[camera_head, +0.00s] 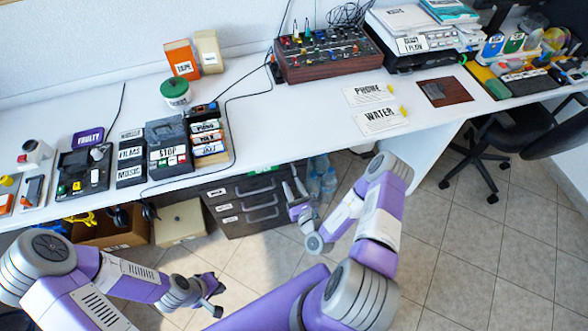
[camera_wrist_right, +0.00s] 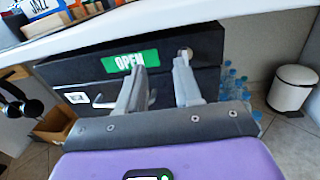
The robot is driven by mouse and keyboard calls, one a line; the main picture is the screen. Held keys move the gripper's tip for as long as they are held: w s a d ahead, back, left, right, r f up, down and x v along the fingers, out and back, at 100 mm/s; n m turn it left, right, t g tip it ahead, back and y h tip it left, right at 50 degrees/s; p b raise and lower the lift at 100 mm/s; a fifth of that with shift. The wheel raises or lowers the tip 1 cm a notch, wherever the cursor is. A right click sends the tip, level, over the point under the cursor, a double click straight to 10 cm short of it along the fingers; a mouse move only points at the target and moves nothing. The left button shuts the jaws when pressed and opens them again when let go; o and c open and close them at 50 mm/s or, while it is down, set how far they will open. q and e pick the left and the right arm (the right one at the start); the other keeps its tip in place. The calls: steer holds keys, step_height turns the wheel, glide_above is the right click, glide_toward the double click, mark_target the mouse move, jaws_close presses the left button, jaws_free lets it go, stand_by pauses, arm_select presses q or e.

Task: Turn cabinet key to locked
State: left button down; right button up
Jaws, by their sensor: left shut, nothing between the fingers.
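The dark drawer cabinet (camera_head: 235,222) stands under the desk. It has several drawers with silver handles and shows close up in the right wrist view (camera_wrist_right: 80,68). A green "OPEN" label (camera_wrist_right: 130,61) is on its top front. A small round silver lock or key (camera_wrist_right: 185,52) is right of the label, partly hidden by a finger; I cannot tell its angle. My right gripper (camera_head: 293,184) is in front of the cabinet's upper right, its fingers (camera_wrist_right: 160,70) apart with nothing visible between them. My left gripper (camera_head: 216,300) is low at the left, away from the cabinet, shut and empty.
The white desk edge (camera_head: 330,146) overhangs the cabinet. Water bottles (camera_head: 328,182) stand to its right, and a white bin (camera_wrist_right: 291,88) shows beyond. A cardboard box (camera_head: 108,230) and beige box (camera_head: 180,222) are on the floor at left. Tiled floor is open at right.

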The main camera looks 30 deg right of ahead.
mark_target(294, 168)
steer(key=w+d, duration=0.1)
steer(key=w, duration=0.1)
steer(key=w+d+h+b, duration=0.1)
steer(key=w+d, duration=0.1)
steer(key=w+d+m+h+b, duration=0.1)
steer(key=w, duration=0.1)
steer(key=shift+w+d+f+g, duration=0.15)
steer(key=shift+w+f+g, duration=0.15)
steer(key=shift+w+f, duration=0.05)
jaws_close()
